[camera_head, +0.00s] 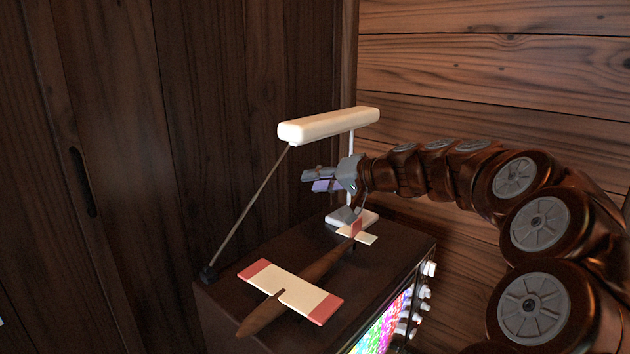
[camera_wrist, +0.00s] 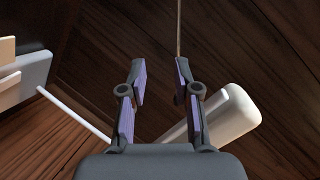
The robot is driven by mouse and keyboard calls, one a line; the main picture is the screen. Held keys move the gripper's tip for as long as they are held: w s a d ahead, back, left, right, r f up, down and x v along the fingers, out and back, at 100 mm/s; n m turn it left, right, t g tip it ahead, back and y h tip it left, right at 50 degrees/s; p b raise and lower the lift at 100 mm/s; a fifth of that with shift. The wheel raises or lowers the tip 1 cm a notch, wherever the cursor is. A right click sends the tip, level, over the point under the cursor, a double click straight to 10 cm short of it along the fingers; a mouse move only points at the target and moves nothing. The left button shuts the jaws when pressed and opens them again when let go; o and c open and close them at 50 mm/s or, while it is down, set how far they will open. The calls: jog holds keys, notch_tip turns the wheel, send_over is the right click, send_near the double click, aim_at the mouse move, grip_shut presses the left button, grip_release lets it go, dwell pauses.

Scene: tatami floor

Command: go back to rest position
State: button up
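My gripper (camera_head: 318,179) is at the end of my arm, which reaches in from the right in the head view. It is above the dark television and appears just below the white lamp head. In the wrist view its two purple-padded fingers (camera_wrist: 160,82) stand apart with nothing held between them. A thin rod (camera_wrist: 178,25) shows behind the right fingertip, and I cannot tell how close it is.
A white lamp (camera_head: 330,124) and a wooden toy plane (camera_head: 300,286) stand on the television (camera_head: 390,262). The rod (camera_head: 250,210), perhaps an antenna, rises at its left corner. Wooden walls (camera_head: 490,90) close off the back and right.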

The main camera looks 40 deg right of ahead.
jog(key=s+a+r+n+g+y+p, duration=0.1)
jog(key=s+a+n+g+p, duration=0.15)
jog(key=a+p, duration=0.4)
jog(key=s+a+r+n+g+p, duration=0.1)
jog(key=s+a+g+p, duration=0.25)
jog(key=a, duration=0.65)
jog(key=s+a+r+n+g+y+p, duration=0.15)
jog(key=s+a+p, duration=0.3)
jog(key=a, duration=0.45)
jog(key=s+a+n+g+h+p, duration=0.1)
jog(key=s+a+g+h+p, duration=0.3)
jog(key=s+p, duration=0.5)
jog(key=s+d+r+g+h+p, duration=0.1)
jog(key=s+d+g+p, duration=0.1)
jog(key=s, duration=0.5)
jog(key=s+d+r+g+h+p, duration=0.2)
jog(key=s+p, duration=0.3)
jog(key=s, duration=0.2)
jog(key=shift+d+r+n, duration=0.2)
jog(key=shift+n, duration=0.2)
jog(key=shift+d, duration=0.15)
